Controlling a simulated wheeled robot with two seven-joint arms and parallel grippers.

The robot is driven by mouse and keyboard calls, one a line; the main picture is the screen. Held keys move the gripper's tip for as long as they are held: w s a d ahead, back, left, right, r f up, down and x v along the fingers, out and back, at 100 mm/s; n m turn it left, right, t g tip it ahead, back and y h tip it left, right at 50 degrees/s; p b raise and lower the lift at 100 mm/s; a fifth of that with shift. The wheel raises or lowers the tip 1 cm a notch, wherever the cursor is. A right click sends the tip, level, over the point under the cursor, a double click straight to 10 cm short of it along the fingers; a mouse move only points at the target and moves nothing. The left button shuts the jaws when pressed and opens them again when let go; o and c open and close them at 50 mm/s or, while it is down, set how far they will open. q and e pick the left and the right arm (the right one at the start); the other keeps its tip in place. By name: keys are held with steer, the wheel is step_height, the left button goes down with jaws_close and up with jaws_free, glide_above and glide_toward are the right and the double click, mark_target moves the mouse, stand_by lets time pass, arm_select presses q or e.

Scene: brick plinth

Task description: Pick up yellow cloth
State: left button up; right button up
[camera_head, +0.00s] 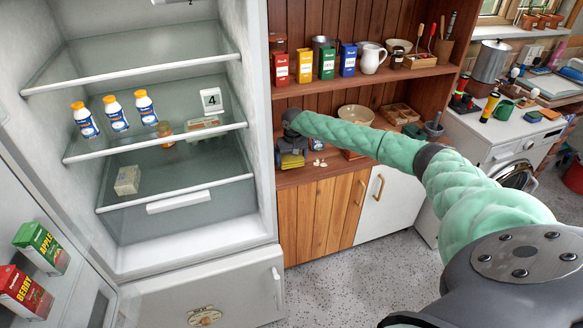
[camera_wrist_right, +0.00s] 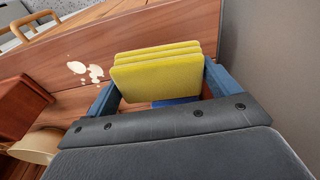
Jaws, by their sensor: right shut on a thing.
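The yellow cloth (camera_wrist_right: 155,75) shows in the right wrist view as a folded, layered yellow block between the two blue fingers. It also shows in the head view (camera_head: 291,160), just below my right gripper, over the wooden counter beside the fridge. My right gripper (camera_head: 291,151) is shut on the cloth, with a finger at each side of it. The wrist view shows the right gripper (camera_wrist_right: 158,92) close up. Something blue shows below the cloth, between the fingers. I cannot tell whether the cloth touches the counter. My left gripper is not in view.
The open fridge (camera_head: 258,120) stands close to the left of my right gripper. A beige bowl (camera_head: 356,114) and a wooden box (camera_head: 399,114) stand on the counter to the right. Pale fragments (camera_wrist_right: 85,70) lie on the wood. A shelf with colored boxes (camera_head: 327,63) is above.

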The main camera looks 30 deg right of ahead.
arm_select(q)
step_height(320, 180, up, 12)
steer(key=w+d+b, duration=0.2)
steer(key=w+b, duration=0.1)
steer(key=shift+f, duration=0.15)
arm_select(e)
steer(key=s+d+r, duration=0.1)
steer(key=s+r, duration=0.1)
steer(key=s, duration=0.1)
steer(key=s+d+r, duration=0.1)
steer(key=s+r, duration=0.1)
steer(key=s, duration=0.2)
steer(key=s+d+r, duration=0.2)
steer(key=s, duration=0.2)
steer(key=shift+r, duration=0.35)
